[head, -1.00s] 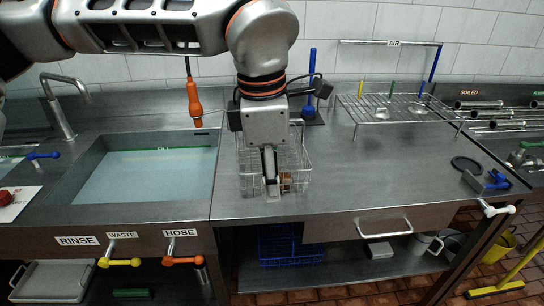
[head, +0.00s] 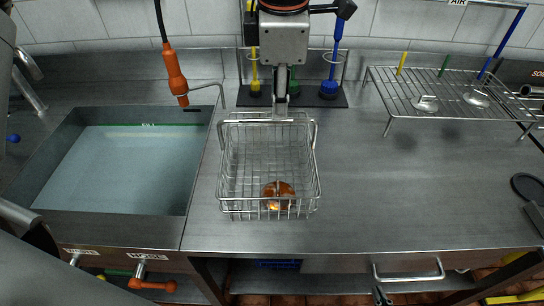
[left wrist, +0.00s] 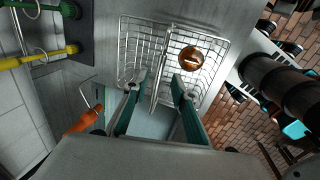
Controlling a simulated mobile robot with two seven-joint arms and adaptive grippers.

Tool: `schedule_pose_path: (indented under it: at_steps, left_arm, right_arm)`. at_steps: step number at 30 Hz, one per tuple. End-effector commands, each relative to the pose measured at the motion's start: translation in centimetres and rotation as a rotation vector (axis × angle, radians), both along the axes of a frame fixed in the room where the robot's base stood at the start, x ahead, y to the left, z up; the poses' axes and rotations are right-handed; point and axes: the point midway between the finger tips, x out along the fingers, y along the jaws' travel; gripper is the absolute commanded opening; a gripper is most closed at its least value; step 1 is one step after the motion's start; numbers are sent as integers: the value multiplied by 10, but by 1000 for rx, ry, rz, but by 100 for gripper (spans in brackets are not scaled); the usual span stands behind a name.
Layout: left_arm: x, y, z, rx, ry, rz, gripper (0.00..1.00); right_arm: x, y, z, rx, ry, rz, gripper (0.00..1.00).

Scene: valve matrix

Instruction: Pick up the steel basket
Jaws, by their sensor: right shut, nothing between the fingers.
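The steel basket (head: 240,165) is a wire basket on the steel counter, right of the sink. It holds a round copper-coloured piece (head: 279,190), which also shows in the left wrist view (left wrist: 191,58). My left gripper (head: 281,108) points down at the basket's back side, near its handle bar. In the left wrist view, its two green-padded fingers (left wrist: 160,84) stand apart with a basket bar between them. Whether they touch it I cannot tell. My right gripper (head: 381,295) shows only as a small dark tip at the bottom edge, shut and empty.
The water-filled sink (head: 130,165) lies left, with an orange hose nozzle (head: 176,75) hanging above. Brushes (head: 330,75) stand in a rack behind the basket. A wire drying rack (head: 440,95) stands back right.

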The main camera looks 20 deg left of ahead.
Motion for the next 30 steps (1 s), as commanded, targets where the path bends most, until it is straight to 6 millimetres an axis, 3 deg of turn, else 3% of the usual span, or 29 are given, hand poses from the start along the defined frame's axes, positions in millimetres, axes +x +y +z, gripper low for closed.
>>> schedule_pose_path:
  at_steps: [6, 16, 24, 27, 30]
  left_arm:
    - [3, 2, -19, -1, 2, 1, 26]
    - [12, 8, -60, 0, 4, 0, 26]
    - [14, 8, -65, -1, 1, 0, 26]
    - [13, 8, -65, -1, 1, 0, 3]
    - [13, 8, -65, -1, 1, 0, 0]
  right_arm:
    - [-5, 0, -6, -2, 14, 2, 0]
    - [0, 1, 6, 0, 0, 1, 0]
    - [3, 1, 9, 2, -8, 1, 0]
    - [3, 1, 9, 1, -7, 1, 0]
    - [2, 1, 8, 1, -5, 1, 0]
